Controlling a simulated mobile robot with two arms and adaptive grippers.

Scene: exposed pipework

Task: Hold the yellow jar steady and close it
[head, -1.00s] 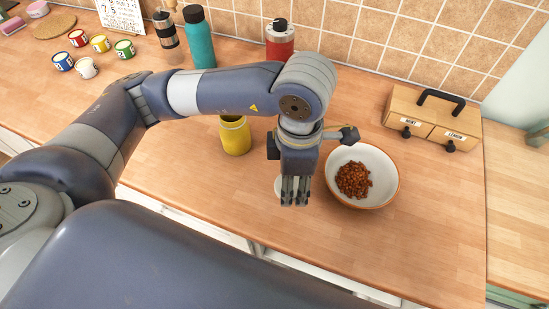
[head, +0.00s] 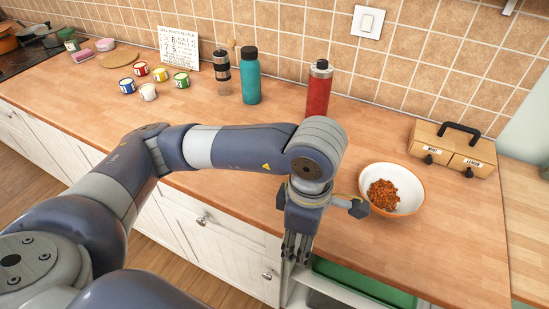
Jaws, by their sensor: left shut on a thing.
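My right gripper is not in view.
A white bowl (head: 405,208) with brown bits (head: 384,195) stands right of the gripper. A red bottle (head: 318,92), teal bottle (head: 251,80) and grinder (head: 221,75) stand near the wall. A wooden drawer box (head: 452,150) is at right. An open compartment (head: 365,283) shows below the counter.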

